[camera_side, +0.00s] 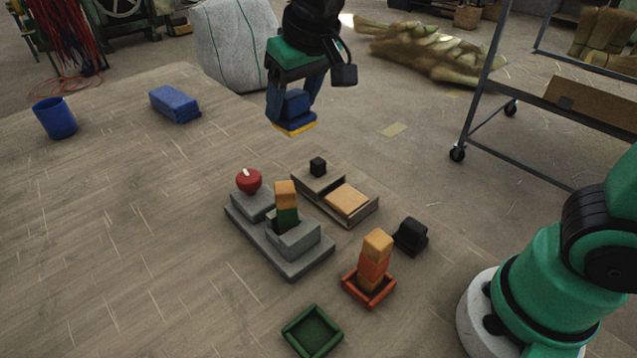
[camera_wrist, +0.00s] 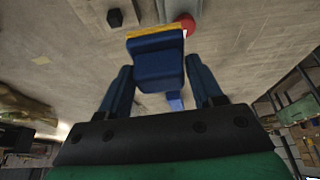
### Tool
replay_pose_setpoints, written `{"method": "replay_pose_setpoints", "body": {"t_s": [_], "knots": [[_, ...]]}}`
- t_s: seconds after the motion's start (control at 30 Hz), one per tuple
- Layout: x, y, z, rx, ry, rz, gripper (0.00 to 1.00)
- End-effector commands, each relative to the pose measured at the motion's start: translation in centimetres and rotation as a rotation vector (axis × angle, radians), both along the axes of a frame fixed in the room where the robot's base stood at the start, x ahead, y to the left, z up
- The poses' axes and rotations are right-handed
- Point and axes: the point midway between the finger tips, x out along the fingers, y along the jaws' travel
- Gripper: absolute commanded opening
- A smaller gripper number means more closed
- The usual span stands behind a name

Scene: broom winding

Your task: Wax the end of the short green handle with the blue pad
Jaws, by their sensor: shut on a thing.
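My gripper (camera_side: 296,106) is shut on the blue pad (camera_side: 292,104), which has a yellow underside. It holds the pad in the air, above and behind the grey fixture. In the wrist view the pad (camera_wrist: 158,68) sits between the two fingers, its yellow edge facing away from the palm. The short green handle (camera_side: 288,217) stands upright in a socket of the grey fixture (camera_side: 300,262). It has a green band low down and a tan upper end. The pad is well apart from the handle.
A red knob (camera_side: 249,180) sits on the fixture. Beside it is a tray with a tan block (camera_side: 347,199) and a black knob (camera_side: 318,167). An orange handle (camera_side: 374,264) stands in an orange tray. A green tray (camera_side: 312,331) is empty. A black block (camera_side: 410,236) stands at right.

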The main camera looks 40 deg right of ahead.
Motion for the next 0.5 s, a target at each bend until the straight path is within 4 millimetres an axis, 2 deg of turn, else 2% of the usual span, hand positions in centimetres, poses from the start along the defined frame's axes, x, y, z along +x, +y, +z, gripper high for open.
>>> {"method": "replay_pose_setpoints", "body": {"t_s": [0.03, 0.1, 0.2, 0.33, 0.5], "knots": [[-0.2, 1.8, 0.5, 0.0, -0.001, 0.012, 0.17], [-0.6, 3.8, 1.1, -0.001, -0.004, 0.01, 0.17], [-1.1, 5.8, 1.7, -0.001, -0.009, 0.006, 0.17], [-1.4, 6.8, 1.9, 0.0, -0.013, -0.001, 0.17], [-1.4, 6.9, 1.1, 0.0, -0.014, -0.003, 0.17]]}}
